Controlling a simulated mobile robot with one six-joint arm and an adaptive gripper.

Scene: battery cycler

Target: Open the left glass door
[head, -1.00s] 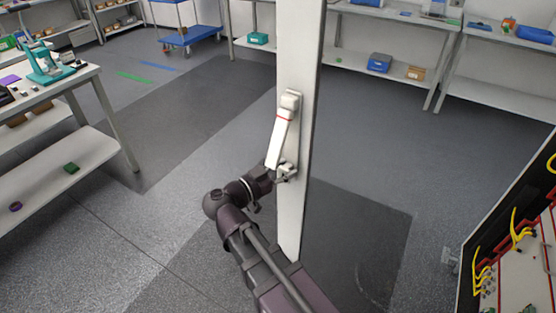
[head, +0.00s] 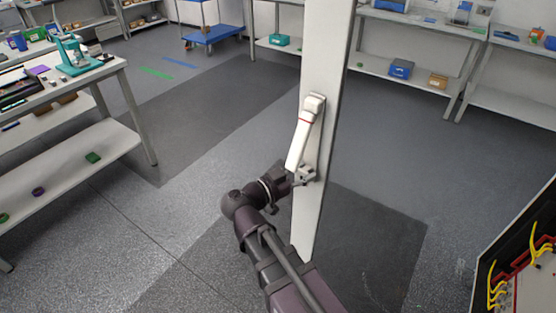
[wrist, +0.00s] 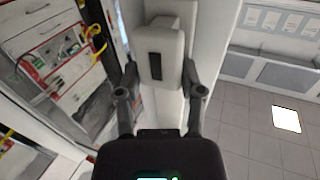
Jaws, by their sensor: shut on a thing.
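The door's white upright frame (head: 335,90) stands in the middle of the head view, angled away from the cabinet. Its white lever handle (head: 302,140) has a thin red line near the top and hangs slightly tilted. My gripper (head: 300,178) is at the handle's lower end, shut on it. In the wrist view, the fingers of my gripper (wrist: 160,72) lie on both sides of the pale handle (wrist: 162,50), which has a dark slot. The glass itself cannot be made out clearly.
The open cabinet (head: 525,275) with yellow cables and red-edged panels is at the lower right. A work table (head: 105,140) stands at the left. A blue cart (head: 212,35) and shelves (head: 410,62) are at the back. Grey floor around the door is clear.

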